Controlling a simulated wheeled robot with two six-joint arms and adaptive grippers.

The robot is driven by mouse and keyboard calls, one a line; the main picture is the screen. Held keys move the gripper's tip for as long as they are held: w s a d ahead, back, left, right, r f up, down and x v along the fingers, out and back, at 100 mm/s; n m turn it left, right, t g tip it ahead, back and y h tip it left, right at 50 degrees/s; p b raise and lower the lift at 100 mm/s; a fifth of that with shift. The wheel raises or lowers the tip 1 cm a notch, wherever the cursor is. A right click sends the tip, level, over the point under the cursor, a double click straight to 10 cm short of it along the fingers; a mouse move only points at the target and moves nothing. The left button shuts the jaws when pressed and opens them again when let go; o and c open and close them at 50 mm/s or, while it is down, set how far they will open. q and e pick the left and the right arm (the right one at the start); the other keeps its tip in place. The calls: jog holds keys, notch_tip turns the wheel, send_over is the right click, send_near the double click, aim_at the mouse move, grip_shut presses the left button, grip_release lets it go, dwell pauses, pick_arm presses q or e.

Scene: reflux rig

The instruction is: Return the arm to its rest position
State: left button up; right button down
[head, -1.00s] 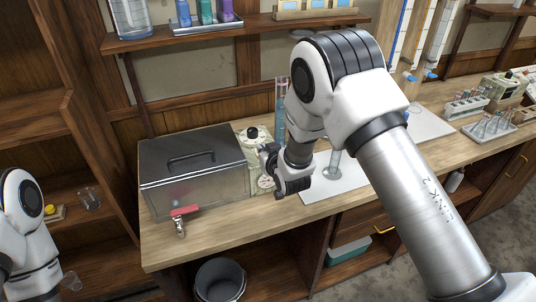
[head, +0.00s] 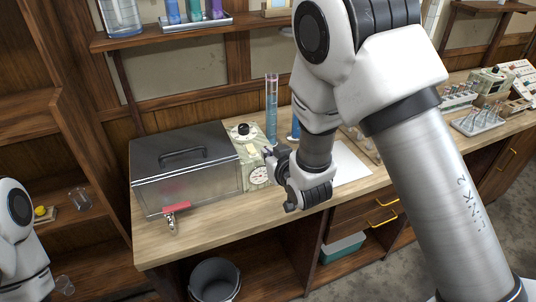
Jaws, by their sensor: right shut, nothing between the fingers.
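My right arm comes in from the lower right and fills much of the head view. Its gripper (head: 270,154) is shut and empty, held in front of the dial unit near the right end of the metal bath. My left arm shows only in part at the left edge, and its gripper is out of view.
A lidded metal bath (head: 185,165) with a red-handled tap (head: 176,208) stands on the wooden bench (head: 215,219). Beside it are a dial unit (head: 258,174) and a tall blue-filled cylinder (head: 271,115). Tube racks (head: 478,119) stand at the right. A bucket (head: 214,280) stands below.

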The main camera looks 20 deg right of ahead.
jog(key=shift+w+f, duration=0.1)
jog(key=shift+w, duration=0.05)
jog(key=s+d+f+g, duration=0.1)
jog(key=s+f+g, duration=0.1)
jog(key=s+f, duration=0.35)
jog(key=s+d+f+m+g+b, duration=0.1)
jog(key=s+f+g, duration=0.15)
jog(key=f, duration=0.65)
jog(key=s+d+f+g, duration=0.1)
jog(key=s+f+g, duration=0.1)
jog(key=s+f, duration=0.45)
jog(key=s+f+g, duration=0.3)
jog(key=s+f, duration=0.2)
jog(key=s, duration=0.5)
jog(key=s+f+g, duration=0.4)
jog(key=s+f, duration=0.1)
jog(key=s, duration=0.5)
jog(key=shift+s+d, duration=0.25)
jog(key=shift+d, duration=0.2)
jog(key=shift+w, duration=0.1)
